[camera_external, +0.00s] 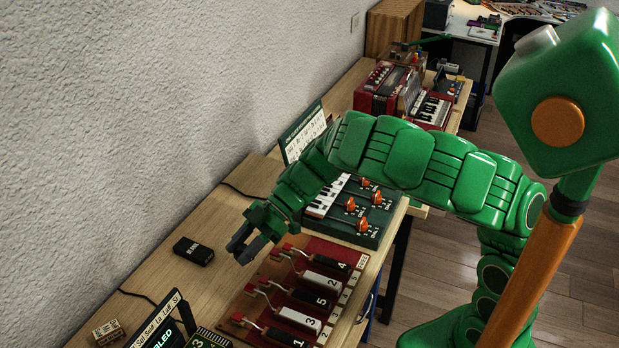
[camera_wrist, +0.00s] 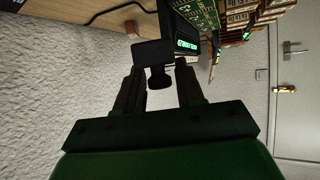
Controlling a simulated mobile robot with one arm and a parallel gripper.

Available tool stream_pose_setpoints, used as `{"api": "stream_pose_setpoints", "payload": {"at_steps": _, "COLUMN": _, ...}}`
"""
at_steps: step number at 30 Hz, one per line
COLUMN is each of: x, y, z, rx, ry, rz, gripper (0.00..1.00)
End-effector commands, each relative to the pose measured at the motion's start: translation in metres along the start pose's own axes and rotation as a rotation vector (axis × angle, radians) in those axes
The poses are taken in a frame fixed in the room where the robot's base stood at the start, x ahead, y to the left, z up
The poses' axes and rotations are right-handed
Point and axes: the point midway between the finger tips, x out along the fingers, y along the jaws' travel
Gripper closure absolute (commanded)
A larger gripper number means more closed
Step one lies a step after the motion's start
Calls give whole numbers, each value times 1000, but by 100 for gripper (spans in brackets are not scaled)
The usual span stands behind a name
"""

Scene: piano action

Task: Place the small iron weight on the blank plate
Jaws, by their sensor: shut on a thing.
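My gripper (camera_external: 243,248) is over the wooden table, left of the red board, with its fingers angled down to the left. In the wrist view my gripper (camera_wrist: 160,85) is shut on a small dark knob-shaped piece, which looks like the iron weight (camera_wrist: 160,78). The weight cannot be made out in the external view, where the dark fingers hide it. A dark rectangle in the wrist view, just beyond the weight, looks like the blank plate (camera_wrist: 152,52).
A red board (camera_external: 252,288) with several numbered black and white keys lies right of my gripper. A green keyboard box (camera_external: 350,228) stands behind it. A dark display (camera_external: 162,325) and a small wooden block (camera_external: 107,331) are in front. The textured wall borders the table's left.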

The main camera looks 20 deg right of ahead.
Motion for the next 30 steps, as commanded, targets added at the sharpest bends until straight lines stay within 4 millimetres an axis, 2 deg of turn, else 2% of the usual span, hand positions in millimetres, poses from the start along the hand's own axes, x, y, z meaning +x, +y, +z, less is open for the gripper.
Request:
{"api": "stream_pose_setpoints", "payload": {"at_steps": 3, "x": -4, "y": 31, "z": -5, "rx": 62, "ry": 0, "rz": 118, "gripper": 100}}
{"api": "stream_pose_setpoints", "payload": {"at_steps": 9, "x": -16, "y": 69, "z": -8, "rx": 163, "ry": 6, "rz": 270, "gripper": 100}}
{"api": "stream_pose_setpoints", "payload": {"at_steps": 16, "x": -20, "y": 89, "z": -7, "rx": 214, "ry": 11, "rz": 335, "gripper": 100}}
{"api": "stream_pose_setpoints", "payload": {"at_steps": 30, "x": 10, "y": 135, "z": 5, "rx": 214, "ry": 12, "rz": 333, "gripper": 100}}
